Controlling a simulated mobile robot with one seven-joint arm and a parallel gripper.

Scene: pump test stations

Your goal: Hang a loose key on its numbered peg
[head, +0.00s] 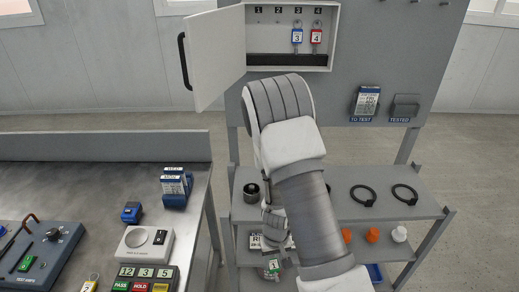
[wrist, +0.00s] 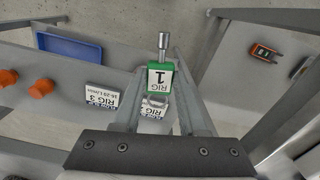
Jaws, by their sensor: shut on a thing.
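My gripper (wrist: 160,92) is shut on the green-tagged key (wrist: 160,74), whose label reads RIG 1. Its ring shows between the fingers and its metal shaft points away from my wrist. In the head view the tag (head: 274,265) hangs low, in front of the shelf unit, partly hidden by my arm. The open key cabinet (head: 264,38) on the grey panel has pegs numbered 1 to 4. A blue-tagged key (head: 297,37) hangs on peg 3 and a red-tagged key (head: 316,36) on peg 4. Pegs 1 and 2 are bare. A yellow-tagged key (head: 90,283) lies on the left bench.
The cabinet door (head: 212,58) swings out to the left, its black handle outward. The shelf unit (head: 425,206) below holds black rings (head: 404,194), orange caps (head: 373,235) and a blue tray (wrist: 72,48). The metal bench (head: 110,185) carries instruments and a button box (head: 143,278).

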